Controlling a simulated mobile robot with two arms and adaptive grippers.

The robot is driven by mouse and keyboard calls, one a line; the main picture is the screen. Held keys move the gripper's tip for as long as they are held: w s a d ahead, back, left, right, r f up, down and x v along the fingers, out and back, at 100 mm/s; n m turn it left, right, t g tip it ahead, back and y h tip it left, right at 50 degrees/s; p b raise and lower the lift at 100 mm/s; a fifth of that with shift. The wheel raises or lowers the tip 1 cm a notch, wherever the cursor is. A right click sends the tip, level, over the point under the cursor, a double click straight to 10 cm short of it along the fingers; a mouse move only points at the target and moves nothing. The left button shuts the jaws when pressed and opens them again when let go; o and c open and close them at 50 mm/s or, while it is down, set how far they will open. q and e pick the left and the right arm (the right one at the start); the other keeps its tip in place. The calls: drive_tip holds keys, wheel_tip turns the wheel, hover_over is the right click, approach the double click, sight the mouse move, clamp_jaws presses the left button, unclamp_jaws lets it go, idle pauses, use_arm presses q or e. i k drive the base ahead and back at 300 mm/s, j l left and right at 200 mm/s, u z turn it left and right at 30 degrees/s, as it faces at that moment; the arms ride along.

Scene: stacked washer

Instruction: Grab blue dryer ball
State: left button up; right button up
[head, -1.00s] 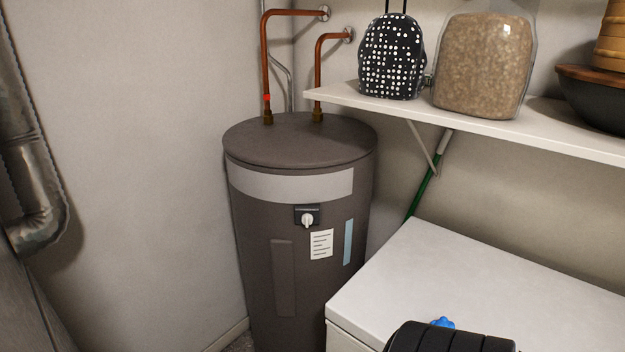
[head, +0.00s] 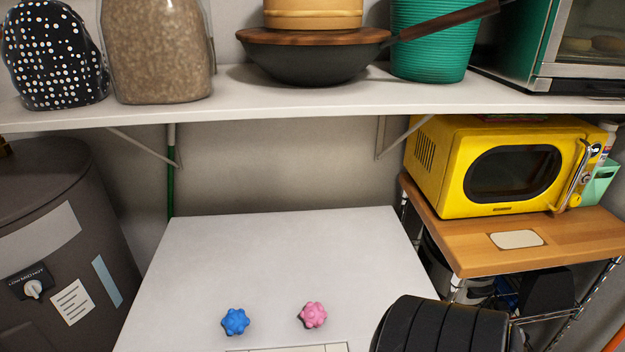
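The blue dryer ball (head: 235,321) is a small knobbly ball resting on the white appliance top (head: 285,255), left of its middle near the front. A similar pink ball (head: 313,315) lies a short way to its right. A black ribbed part, which looks like my own arm, shows at the lower right, apart from both balls. Neither of my grippers' fingers can be seen in this view.
A white shelf (head: 300,108) overhangs the back, with a wok (head: 310,62), a jar (head: 160,55) and a teal basket (head: 432,40). A yellow microwave (head: 500,165) stands right on a wooden rack top (head: 470,252). A dark tank (head: 60,180) stands left. The white top is mostly clear.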

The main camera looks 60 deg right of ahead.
sight(236, 322)
drive_tip(key=z, duration=1)
